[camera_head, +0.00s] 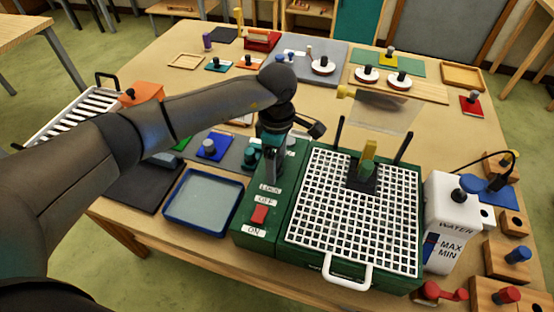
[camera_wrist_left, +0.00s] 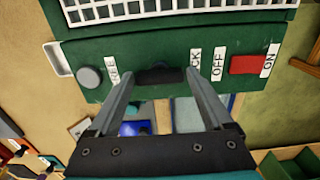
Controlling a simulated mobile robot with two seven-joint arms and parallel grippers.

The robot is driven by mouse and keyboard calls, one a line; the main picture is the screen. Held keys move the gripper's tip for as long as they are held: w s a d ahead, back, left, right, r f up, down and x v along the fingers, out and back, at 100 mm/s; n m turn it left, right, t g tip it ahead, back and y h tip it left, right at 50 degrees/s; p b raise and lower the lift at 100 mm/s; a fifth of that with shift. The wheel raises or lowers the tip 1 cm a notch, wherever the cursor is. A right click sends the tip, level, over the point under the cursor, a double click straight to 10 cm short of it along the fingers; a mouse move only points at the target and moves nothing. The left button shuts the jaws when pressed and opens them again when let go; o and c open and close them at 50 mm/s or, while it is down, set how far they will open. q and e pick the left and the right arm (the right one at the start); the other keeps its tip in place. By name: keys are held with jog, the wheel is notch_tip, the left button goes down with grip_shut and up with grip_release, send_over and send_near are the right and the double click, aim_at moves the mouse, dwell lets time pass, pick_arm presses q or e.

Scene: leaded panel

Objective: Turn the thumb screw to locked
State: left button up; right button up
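The thumb screw (camera_wrist_left: 158,75) is a dark, wide knob on the green machine box (camera_wrist_left: 140,45). It sits between the FREE label (camera_wrist_left: 113,72) and the LOCK label (camera_wrist_left: 195,60) in the left wrist view. My left gripper (camera_wrist_left: 158,92) is open, with one finger to each side of the screw and gaps between. In the head view my left gripper (camera_head: 271,160) points down over the box above the LOCK label (camera_head: 269,188) and hides the screw. I cannot tell which label the screw is set to. My right gripper is not in view.
A red switch (camera_head: 259,215) sits between OFF and ON labels, near the screw. A white grid (camera_head: 320,235) tops the box on the right. A blue-rimmed tray (camera_head: 166,211) stands left, a white water bottle (camera_head: 450,215) right. A grey round knob (camera_wrist_left: 90,79) is beside FREE.

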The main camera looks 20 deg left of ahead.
pick_arm(q)
jog(key=c, duration=1)
jog(key=shift+n, duration=0.4)
jog(key=n+b, duration=0.1)
jog(key=n, duration=0.2)
jog(key=shift+n, duration=0.4)
jog(key=n+b, duration=0.1)
jog(key=n, duration=0.8)
jog(key=shift+w+r, duration=0.1)
jog(key=shift+n, duration=2.2)
